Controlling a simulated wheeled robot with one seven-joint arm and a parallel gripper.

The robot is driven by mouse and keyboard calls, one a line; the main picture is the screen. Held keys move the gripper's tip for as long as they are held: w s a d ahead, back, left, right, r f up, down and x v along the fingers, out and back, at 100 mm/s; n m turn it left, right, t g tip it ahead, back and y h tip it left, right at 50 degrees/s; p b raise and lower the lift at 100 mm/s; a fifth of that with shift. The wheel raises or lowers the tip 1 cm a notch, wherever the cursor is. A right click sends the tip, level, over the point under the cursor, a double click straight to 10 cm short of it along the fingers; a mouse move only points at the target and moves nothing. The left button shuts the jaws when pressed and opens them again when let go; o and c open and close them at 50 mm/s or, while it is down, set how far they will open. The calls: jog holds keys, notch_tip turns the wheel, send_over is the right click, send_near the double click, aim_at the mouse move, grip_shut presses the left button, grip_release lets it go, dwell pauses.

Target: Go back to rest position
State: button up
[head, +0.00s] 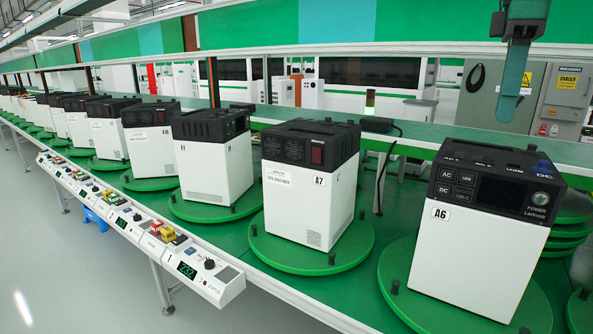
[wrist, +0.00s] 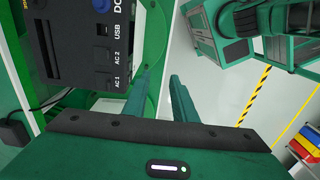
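My gripper (wrist: 161,80) shows in the wrist view as two teal fingers standing apart with nothing between them. In the head view, a teal part that appears to be my gripper (head: 511,105) hangs at the upper right, pointing down. It is above and apart from the black-topped white unit A6 (head: 470,255), which stands upright on a green turntable (head: 400,300). The dark face of a unit (wrist: 88,45), marked DC, USB, AC 2 and AC 1, fills the upper left of the wrist view, beside the fingers and not held.
Unit A7 (head: 305,195) and several similar units stand on round green turntables along the line. A control strip (head: 200,275) runs along the front edge. A shelf beam (head: 300,52) crosses behind. The wrist view shows open floor (wrist: 225,85) with yellow-black tape at right.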

jog(key=s+d+f+m, duration=0.2)
jog(key=s+f+m, duration=0.3)
jog(key=f, duration=0.7)
jog(key=s+d+f+m, duration=0.2)
jog(key=s+f+m, duration=0.4)
jog(key=s+f, duration=0.3)
jog(key=s+d+f+m, duration=0.2)
jog(key=s+f+m, duration=0.4)
jog(key=f, duration=1)
jog(key=shift+s, duration=1.05)
